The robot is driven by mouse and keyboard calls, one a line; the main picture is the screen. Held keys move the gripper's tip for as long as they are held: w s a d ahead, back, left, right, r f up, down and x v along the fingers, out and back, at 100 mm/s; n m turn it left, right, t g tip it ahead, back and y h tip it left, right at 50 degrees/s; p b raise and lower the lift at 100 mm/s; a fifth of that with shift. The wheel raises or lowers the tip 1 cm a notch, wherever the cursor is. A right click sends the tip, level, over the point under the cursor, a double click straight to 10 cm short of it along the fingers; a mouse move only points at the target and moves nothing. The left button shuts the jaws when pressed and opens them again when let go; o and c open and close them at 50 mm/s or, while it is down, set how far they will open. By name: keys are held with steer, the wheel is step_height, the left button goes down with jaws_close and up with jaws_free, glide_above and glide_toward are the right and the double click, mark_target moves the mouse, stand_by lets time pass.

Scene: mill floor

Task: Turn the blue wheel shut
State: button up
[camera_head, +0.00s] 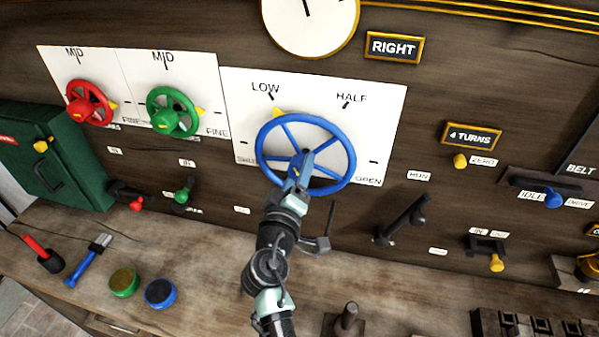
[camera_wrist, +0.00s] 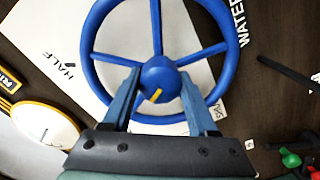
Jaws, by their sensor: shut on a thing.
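The blue wheel (camera_head: 352,155) is mounted on a white dial plate (camera_head: 390,110) on the wall panel. The plate reads LOW, HALF and OPEN, with a partly hidden label at lower left that seems to read SHUT. A yellow pointer (camera_head: 277,112) at the wheel's upper left points near the LOW tick. My gripper (camera_head: 301,165) is at the wheel's centre. In the wrist view my gripper (camera_wrist: 159,76) has one finger on each side of the blue hub (camera_wrist: 158,73), shut on it. The hub carries a short yellow mark. The wheel's rim (camera_wrist: 88,45) and spokes also show there.
A red wheel (camera_head: 80,106) and a green wheel (camera_head: 165,122) are on plates to the left. Levers and a black handle (camera_head: 403,220) stick out below and right.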

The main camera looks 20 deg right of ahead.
steer(key=n, duration=0.6)
steer(key=shift+n+p, duration=0.3)
steer(key=shift+p, duration=0.05)
steer(key=n+p, duration=0.1)
steer(key=n, duration=0.4)
steer(key=shift+n, duration=0.4)
steer(key=o, duration=1.4)
steer(key=shift+c, duration=0.2)
steer(key=b+v, duration=0.2)
steer(key=v, duration=1.1)
